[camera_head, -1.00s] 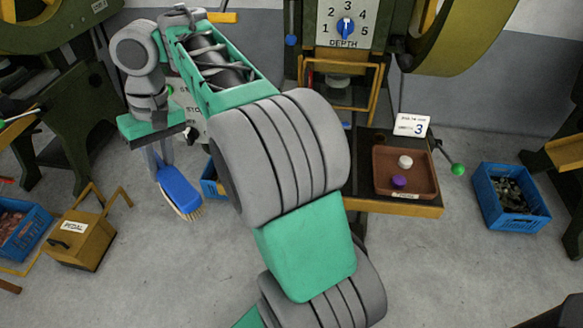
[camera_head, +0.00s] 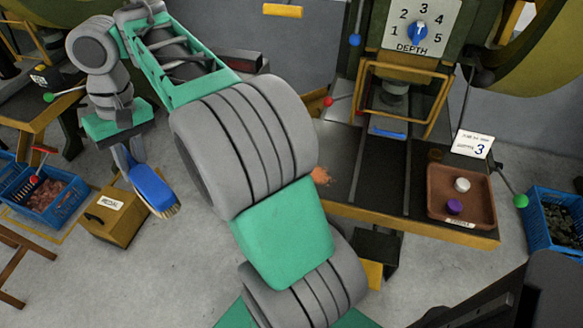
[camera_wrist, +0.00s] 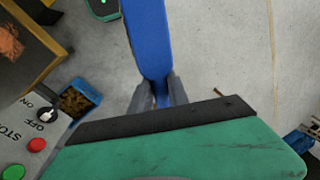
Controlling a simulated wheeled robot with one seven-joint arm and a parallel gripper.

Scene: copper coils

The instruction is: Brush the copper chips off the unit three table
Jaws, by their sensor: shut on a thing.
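My gripper (camera_head: 128,158) is shut on the handle of a blue brush (camera_head: 153,191) with pale bristles, held left of my arm over the floor, clear of the table. In the wrist view the blue brush (camera_wrist: 147,38) runs up from between the fingers (camera_wrist: 158,95). The unit three table (camera_head: 380,172), dark with a yellow front edge, stands right of my arm. Orange copper chips (camera_head: 321,176) lie on its left part, partly hidden by my arm. A clump of chips (camera_wrist: 10,42) also shows at upper left in the wrist view.
A brown tray (camera_head: 432,207) with a white and a purple knob sits at the table's right, below a card (camera_head: 471,145) marked 3. A depth dial and yellow guard frame (camera_head: 408,66) rise behind. A yellow pedal box (camera_head: 116,216) and blue crates (camera_head: 77,208) stand on the floor.

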